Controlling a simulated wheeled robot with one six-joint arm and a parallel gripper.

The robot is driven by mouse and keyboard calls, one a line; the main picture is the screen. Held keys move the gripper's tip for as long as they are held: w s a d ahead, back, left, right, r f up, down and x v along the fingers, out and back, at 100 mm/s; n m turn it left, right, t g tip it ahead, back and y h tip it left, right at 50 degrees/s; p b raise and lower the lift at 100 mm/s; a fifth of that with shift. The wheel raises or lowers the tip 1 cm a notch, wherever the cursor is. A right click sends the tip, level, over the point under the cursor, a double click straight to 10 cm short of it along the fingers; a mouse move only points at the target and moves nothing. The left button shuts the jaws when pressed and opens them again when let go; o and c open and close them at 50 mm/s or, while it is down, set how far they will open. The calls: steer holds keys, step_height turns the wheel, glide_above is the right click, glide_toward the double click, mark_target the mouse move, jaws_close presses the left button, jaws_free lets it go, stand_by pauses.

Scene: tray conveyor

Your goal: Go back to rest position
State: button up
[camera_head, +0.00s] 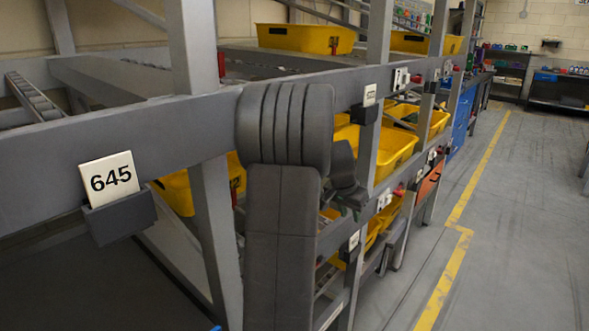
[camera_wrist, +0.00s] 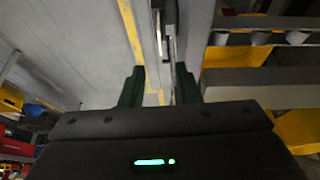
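My gripper (camera_wrist: 159,70) shows in the wrist view with its two dark green fingers apart and nothing between them. Floor and a yellow floor line show beyond the fingertips. In the head view my dark grey arm stands folded in front of the rack (camera_head: 215,240), in the middle of the picture. A dark end part of it reaches to the right, near the rack's yellow trays (camera_head: 392,152). The fingers cannot be made out clearly there. I cannot tell whether any part of my arm touches the rack.
A 645 sign (camera_head: 110,178) hangs on the rack's near beam at left. More yellow trays (camera_head: 305,38) sit on the upper level. A floor aisle (camera_head: 520,220) with a yellow line is clear at right. Workbenches (camera_head: 560,90) stand at the far end.

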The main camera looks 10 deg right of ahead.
mark_target(355, 235)
steer(key=b+x, duration=0.1)
steer(key=x, duration=1.1)
steer(key=shift+b, duration=0.4)
steer(key=shift+r, duration=0.15)
